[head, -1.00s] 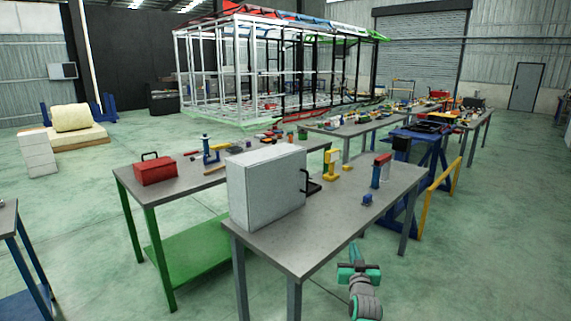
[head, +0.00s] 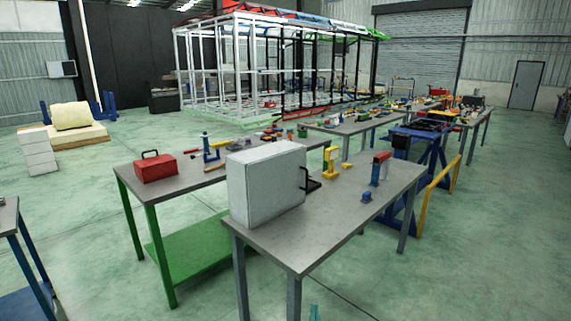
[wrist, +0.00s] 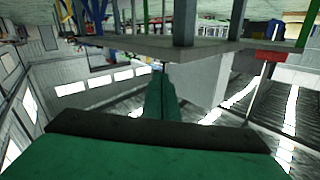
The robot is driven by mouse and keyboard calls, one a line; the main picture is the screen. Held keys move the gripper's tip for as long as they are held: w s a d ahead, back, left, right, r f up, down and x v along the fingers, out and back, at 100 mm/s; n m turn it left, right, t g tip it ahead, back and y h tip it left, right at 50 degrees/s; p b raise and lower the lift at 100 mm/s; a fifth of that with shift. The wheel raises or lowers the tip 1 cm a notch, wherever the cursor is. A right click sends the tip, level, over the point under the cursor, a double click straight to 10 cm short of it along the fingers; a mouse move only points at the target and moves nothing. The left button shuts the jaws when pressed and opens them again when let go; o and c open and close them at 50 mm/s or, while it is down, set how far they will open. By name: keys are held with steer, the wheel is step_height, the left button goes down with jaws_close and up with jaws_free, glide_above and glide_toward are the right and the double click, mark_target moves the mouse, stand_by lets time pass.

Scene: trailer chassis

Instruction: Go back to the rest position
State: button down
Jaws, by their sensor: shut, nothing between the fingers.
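My gripper (wrist: 160,75) shows in the wrist view as green fingers closed together beyond a dark crossbar. It is shut and empty, and nothing is touching its fingertips. In the head view only a small teal tip (head: 314,312) of my arm or gripper shows at the bottom edge, in front of the near grey table (head: 285,240). The rest of the arm is out of that view. The wrist picture is upside down, with the floor at the top and the roof lights at the bottom.
A light grey cabinet (head: 265,188) with a black handle stands on the near table. A green-legged table (head: 190,190) holds a red toolbox (head: 155,167). A blue stand (head: 425,175) with a yellow rail (head: 440,197) is at the right. The floor (head: 490,250) at the right is clear.

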steer(key=s+a+f, duration=0.3)
steer(key=s, duration=0.7)
steer(key=s+a+f+g, duration=0.1)
steer(key=s+a+f, duration=0.25)
steer(key=s, duration=0.55)
steer(key=s+a+f, duration=0.2)
steer(key=s+a, duration=0.2)
steer(key=s, duration=0.6)
steer(key=s+r, duration=0.4)
steer(key=s, duration=0.5)
steer(key=s+r+n+g, duration=0.1)
steer(key=s+r, duration=0.2)
steer(key=s, duration=0.6)
steer(key=s+r+n+y, duration=0.1)
steer(key=s+r, duration=0.3)
steer(key=s, duration=0.5)
steer(key=shift+d+r, duration=0.3)
steer(key=shift+d, duration=0.15)
steer(key=shift+s, duration=0.2)
